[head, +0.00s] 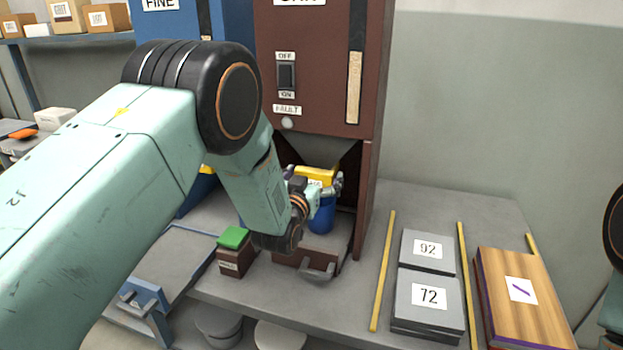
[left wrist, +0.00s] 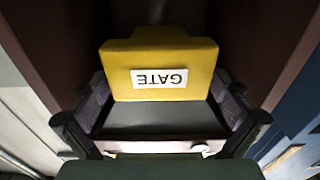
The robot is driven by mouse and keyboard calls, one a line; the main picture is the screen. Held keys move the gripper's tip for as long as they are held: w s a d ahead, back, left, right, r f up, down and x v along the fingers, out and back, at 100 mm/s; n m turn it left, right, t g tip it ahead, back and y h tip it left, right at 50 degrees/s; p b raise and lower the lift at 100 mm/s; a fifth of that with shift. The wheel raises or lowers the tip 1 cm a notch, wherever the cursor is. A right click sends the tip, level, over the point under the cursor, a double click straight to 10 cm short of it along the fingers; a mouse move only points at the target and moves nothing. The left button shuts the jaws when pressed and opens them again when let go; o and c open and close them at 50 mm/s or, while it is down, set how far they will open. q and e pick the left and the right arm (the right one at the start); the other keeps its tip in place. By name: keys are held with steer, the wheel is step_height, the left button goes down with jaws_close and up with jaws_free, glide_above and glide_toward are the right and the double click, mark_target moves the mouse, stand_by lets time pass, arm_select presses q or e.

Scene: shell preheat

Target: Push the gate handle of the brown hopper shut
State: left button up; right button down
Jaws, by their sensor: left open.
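The brown hopper (head: 330,85) stands at the back middle of the head view. Its yellow gate handle (head: 316,174) shows in the opening under the body, partly hidden by my left gripper (head: 318,187). In the left wrist view the yellow handle (left wrist: 160,60) fills the middle, with an upside-down GATE label. My left gripper is open, its fingers on either side of the handle's lower part in that view. I cannot tell whether it touches the handle. My right gripper is out of view.
A small brown box with a green top (head: 234,238) is to the left. Grey plates (head: 428,298) and a wooden block (head: 524,300) lie to the right.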

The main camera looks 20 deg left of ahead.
arm_select(q)
steer(key=shift+s+f, duration=0.1)
steer(key=shift+s, duration=0.6)
steer(key=s, duration=1)
steer(key=shift+s+a, duration=0.2)
steer(key=shift+w, duration=0.1)
steer(key=w, duration=1.1)
steer(key=shift+w+d, duration=0.2)
steer(key=shift+w, duration=0.2)
steer(key=shift+s, duration=0.1)
steer(key=shift+s, duration=0.15)
